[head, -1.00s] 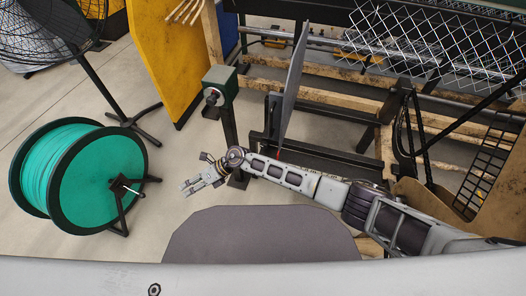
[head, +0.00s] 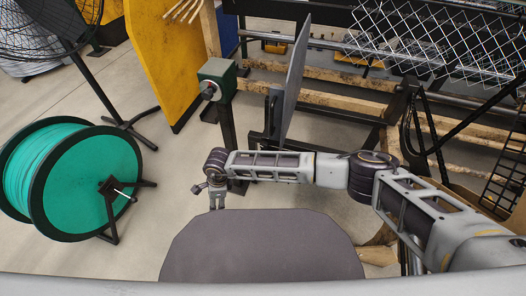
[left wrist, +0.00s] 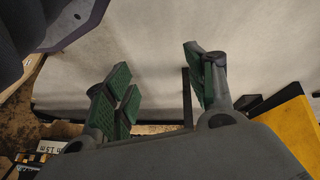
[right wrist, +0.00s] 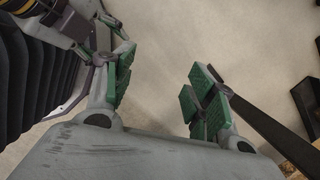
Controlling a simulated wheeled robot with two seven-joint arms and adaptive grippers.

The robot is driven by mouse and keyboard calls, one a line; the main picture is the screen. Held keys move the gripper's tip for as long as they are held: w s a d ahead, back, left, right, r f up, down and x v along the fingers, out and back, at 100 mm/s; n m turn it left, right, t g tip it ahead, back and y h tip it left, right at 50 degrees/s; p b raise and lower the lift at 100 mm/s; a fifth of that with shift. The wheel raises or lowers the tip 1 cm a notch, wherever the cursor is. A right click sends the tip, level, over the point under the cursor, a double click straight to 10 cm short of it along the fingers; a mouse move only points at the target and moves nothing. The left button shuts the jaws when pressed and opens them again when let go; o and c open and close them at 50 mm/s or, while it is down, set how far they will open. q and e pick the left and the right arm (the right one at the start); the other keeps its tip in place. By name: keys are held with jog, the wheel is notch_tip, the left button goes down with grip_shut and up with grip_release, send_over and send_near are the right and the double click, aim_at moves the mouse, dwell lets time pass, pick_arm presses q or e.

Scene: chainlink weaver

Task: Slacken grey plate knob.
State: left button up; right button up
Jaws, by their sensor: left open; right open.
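The upright grey plate (head: 292,82) stands edge-on right of centre in the head view. A dark bracket (head: 272,110) is at its lower left edge. I cannot pick out the plate's knob for certain. My right gripper (head: 217,203) is left of and below the plate in the head view, pointing toward the bottom of the picture and apart from the plate. In the right wrist view my right gripper (right wrist: 160,85) is open and empty above the floor.
A green box with a round metal end (head: 215,82) sits on a dark post left of the plate. A green wire spool (head: 85,180) stands at left, near a yellow panel (head: 165,60). Wooden beams (head: 325,103) and wire mesh (head: 440,40) lie behind. Floor between spool and post is clear.

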jog(key=w+d+f+n+t+h+b, duration=0.35)
jog(key=w+d+n+t+b, duration=0.2)
jog(key=w+d, duration=0.2)
pick_arm(q)
jog(key=shift+t+h, duration=0.5)
jog(key=shift+w+d+r+b, duration=0.1)
jog(key=shift+d+r+b, duration=0.2)
jog(key=shift+r+b, duration=0.4)
jog(key=shift+d+r+b, duration=0.35)
jog(key=shift+r+b, duration=0.2)
jog(key=shift+b, duration=0.4)
jog(key=shift+w+d+r+b, duration=0.1)
jog(key=shift+d+r+b, duration=0.2)
jog(key=shift+r+b, duration=0.4)
pick_arm(e)
jog(key=n+t+h, duration=0.3)
jog(key=t, duration=0.5)
send_near(263, 147)
jog(key=shift+v, duration=2)
pick_arm(q)
jog(key=shift+f, duration=0.15)
pick_arm(e)
jog(key=shift+d, duration=0.1)
